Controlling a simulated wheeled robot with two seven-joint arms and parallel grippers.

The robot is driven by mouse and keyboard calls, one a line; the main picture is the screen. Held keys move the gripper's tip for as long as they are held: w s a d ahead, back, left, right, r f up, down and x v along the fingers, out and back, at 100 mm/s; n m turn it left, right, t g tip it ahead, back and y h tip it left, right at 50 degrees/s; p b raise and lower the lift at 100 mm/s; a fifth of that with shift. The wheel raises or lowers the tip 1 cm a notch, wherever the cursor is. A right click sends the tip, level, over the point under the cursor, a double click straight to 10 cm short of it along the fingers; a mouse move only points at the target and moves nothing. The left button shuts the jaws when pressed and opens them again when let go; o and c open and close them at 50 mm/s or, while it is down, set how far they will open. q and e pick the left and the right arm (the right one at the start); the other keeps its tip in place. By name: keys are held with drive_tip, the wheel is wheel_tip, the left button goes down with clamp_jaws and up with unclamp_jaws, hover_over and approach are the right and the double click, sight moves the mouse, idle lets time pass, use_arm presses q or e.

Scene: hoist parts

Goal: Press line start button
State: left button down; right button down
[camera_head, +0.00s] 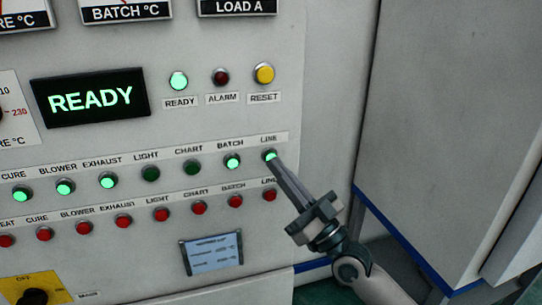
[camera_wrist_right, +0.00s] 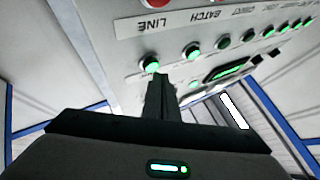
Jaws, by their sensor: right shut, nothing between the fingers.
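The line start button (camera_head: 270,156) is the lit green button under the LINE label, at the right end of the upper button row in the head view. It also shows in the right wrist view (camera_wrist_right: 150,64). My right gripper (camera_head: 277,165) is shut and empty, its fingertips at the lower right edge of this button. Whether the tips touch it I cannot tell. In the right wrist view the closed fingers (camera_wrist_right: 158,82) end just below the button. My left gripper is not in view.
The display (camera_head: 90,102) reads READY. A lit green batch button (camera_head: 232,161) is just left of the line button, and a red line button (camera_head: 269,195) is below it. Other buttons run left in both rows. A grey cabinet (camera_head: 450,110) stands at the right.

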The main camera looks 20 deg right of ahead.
drive_tip(key=shift+s, duration=0.25)
drive_tip(key=s+p, duration=0.2)
drive_tip(key=s, duration=0.3)
drive_tip(key=shift+d, duration=0.1)
idle(0.6)
idle(0.3)
